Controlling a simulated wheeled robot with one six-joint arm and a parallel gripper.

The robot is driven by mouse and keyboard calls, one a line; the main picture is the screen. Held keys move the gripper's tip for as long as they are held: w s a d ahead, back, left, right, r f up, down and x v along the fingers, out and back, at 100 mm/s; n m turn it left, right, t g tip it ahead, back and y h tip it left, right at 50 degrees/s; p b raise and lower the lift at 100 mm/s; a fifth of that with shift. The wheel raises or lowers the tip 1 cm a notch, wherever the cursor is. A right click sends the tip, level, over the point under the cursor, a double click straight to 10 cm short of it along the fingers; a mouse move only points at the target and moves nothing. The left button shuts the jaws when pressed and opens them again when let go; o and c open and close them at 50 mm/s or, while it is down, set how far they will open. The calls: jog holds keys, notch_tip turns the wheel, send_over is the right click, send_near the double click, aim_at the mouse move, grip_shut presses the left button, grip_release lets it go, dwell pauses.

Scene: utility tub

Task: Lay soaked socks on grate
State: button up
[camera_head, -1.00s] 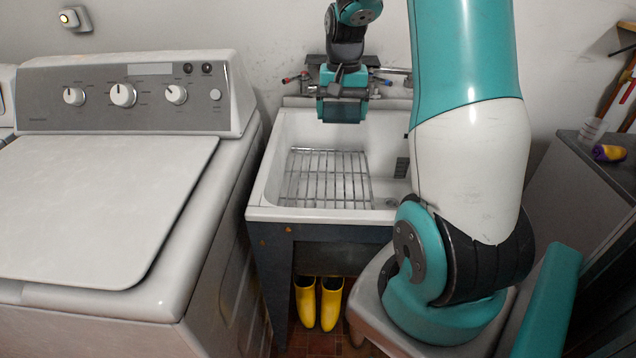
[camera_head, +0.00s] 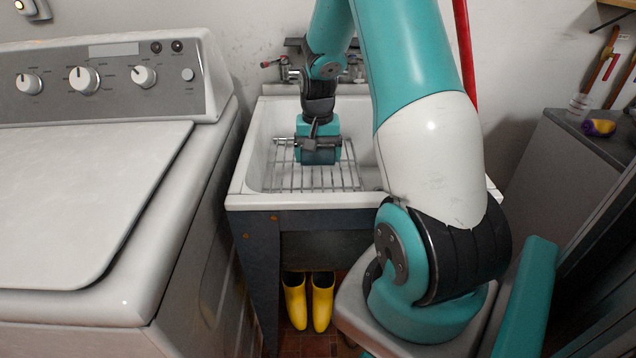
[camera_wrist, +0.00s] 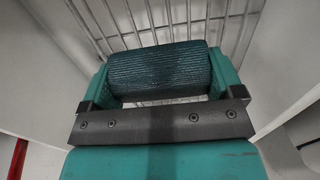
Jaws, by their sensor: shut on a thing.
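My gripper (camera_head: 318,150) is down inside the white tub (camera_head: 262,200), over the wire grate (camera_head: 310,183). In the wrist view, my gripper (camera_wrist: 160,75) is shut on a dark teal, ribbed, rolled-up sock (camera_wrist: 160,68), held crosswise between its two fingers. The grate's bars (camera_wrist: 225,25) show behind the sock. I cannot tell whether the sock touches the grate. The part of the grate in view looks bare. No other sock shows clearly.
A washing machine (camera_head: 80,210) stands close on the tub's left. Taps (camera_head: 290,72) are on the wall behind. Yellow boots (camera_head: 321,300) stand under the tub. A grey cabinet (camera_head: 560,165) is on the right. My arm hides the tub's right side.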

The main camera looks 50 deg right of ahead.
aim_at(318, 190)
notch_tip(318, 190, down, 9)
jog(key=shift+r+b, duration=0.2)
jog(key=shift+b, duration=0.15)
jog(key=shift+f, duration=0.1)
jog(key=o, duration=0.8)
jog(key=shift+c, duration=0.2)
notch_tip(318, 190, up, 12)
jog(key=shift+r+p, duration=0.15)
jog(key=shift+p, duration=0.4)
jog(key=a+r+n+t+y, duration=0.1)
jog(key=a+r+n, duration=0.25)
jog(key=a, duration=0.55)
jog(key=a+r+n, duration=0.3)
jog(key=a+r, duration=0.2)
jog(key=a, duration=0.5)
jog(key=s+a+r+n+y, duration=0.1)
jog(key=s+a+r+n, duration=0.1)
jog(key=s+a+n, duration=0.3)
jog(key=s+a+r+n+g+y, duration=0.1)
jog(key=s+a+n, duration=0.4)
jog(key=s+a, duration=0.7)
notch_tip(318, 190, up, 2)
jog(key=shift+s+a+r+y, duration=0.3)
jog(key=shift+a+y, duration=0.3)
jog(key=shift+a, duration=0.15)
